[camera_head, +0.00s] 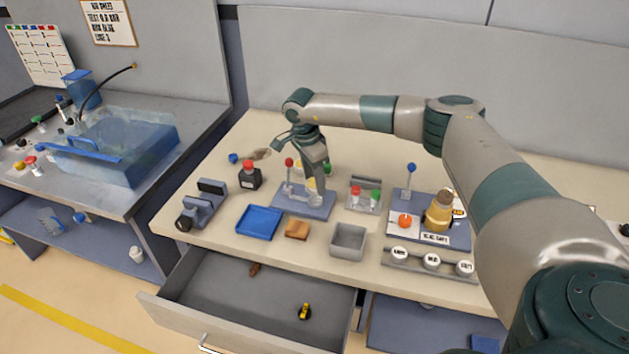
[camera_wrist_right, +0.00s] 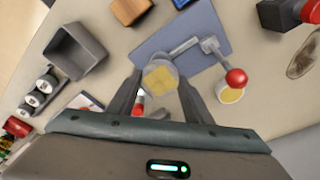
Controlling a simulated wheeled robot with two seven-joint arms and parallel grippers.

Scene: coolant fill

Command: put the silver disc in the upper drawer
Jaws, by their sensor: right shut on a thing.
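My right gripper (camera_head: 316,190) reaches down over a blue-grey plate (camera_head: 300,210) on the bench. It is shut on the silver disc (camera_head: 315,199), which sits between the fingertips. In the right wrist view the disc (camera_wrist_right: 160,77) shows a yellowish face and a grey rim, over the plate's edge. I cannot tell whether the disc touches the plate. The drawer (camera_head: 225,300) under the bench top is pulled open. A brown item (camera_head: 255,269) and a black-and-yellow item (camera_head: 305,312) lie in it, with bare floor between them. My left gripper is out of view.
A red-knobbed lever (camera_wrist_right: 236,78) and a yellow-topped cup (camera_wrist_right: 231,94) are close to the gripper. A blue tray (camera_head: 259,223), a brown block (camera_head: 297,229) and a grey bin (camera_head: 348,241) stand between the plate and the bench's front edge. A black red-capped bottle (camera_head: 250,178) stands left.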

